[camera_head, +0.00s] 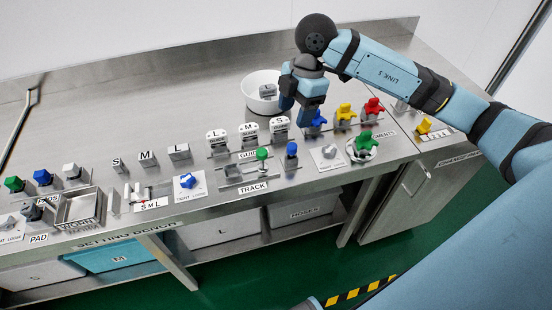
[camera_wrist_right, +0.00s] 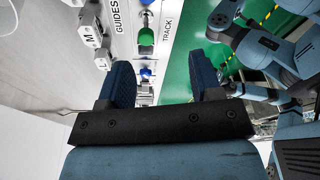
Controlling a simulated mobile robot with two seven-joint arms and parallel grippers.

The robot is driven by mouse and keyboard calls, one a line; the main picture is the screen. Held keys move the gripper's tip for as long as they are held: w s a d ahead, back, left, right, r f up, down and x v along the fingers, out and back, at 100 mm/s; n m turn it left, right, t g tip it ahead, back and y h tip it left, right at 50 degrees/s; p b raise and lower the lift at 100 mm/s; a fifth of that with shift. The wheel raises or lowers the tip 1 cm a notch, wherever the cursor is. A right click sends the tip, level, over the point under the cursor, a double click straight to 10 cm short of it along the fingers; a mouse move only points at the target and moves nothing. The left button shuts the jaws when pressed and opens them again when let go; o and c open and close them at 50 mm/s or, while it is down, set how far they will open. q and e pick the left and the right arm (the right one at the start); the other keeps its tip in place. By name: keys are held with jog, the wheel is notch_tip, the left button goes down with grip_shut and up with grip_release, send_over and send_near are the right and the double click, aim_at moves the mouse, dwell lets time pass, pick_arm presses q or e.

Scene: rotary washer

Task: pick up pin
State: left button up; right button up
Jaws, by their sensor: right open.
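My right gripper (camera_head: 298,108) is open above the steel bench, just in front of the white bowl. Its two blue fingers stand apart in the right wrist view (camera_wrist_right: 160,68), with nothing held between them. No part is labelled as a pin, so I cannot tell for sure which one it is. An upright green-topped piece (camera_head: 262,154) stands at the TRACK fixture, and a blue upright piece (camera_head: 291,149) stands to its right. The green piece (camera_wrist_right: 147,37) and blue piece (camera_wrist_right: 147,72) lie ahead of the fingers in the right wrist view. My left gripper does not show clearly.
The white bowl (camera_head: 262,92) holds a small grey block. White GUIDES blocks (camera_head: 249,133) stand left of the gripper. Yellow (camera_head: 344,113), red (camera_head: 373,107) and green (camera_head: 364,141) knobs crowd the right side. The bench's back left is clear.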

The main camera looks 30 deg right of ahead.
jog(key=d+m+h, duration=0.1)
send_over(292, 145)
jog(key=f, duration=0.7)
jog(key=shift+s+f, duration=0.25)
jog(key=shift+f, duration=0.15)
jog(key=shift+w+f, duration=0.15)
jog(key=shift+f, duration=2.5)
grip_shut()
jog(key=shift+r, duration=0.1)
notch_tip(292, 145, up, 20)
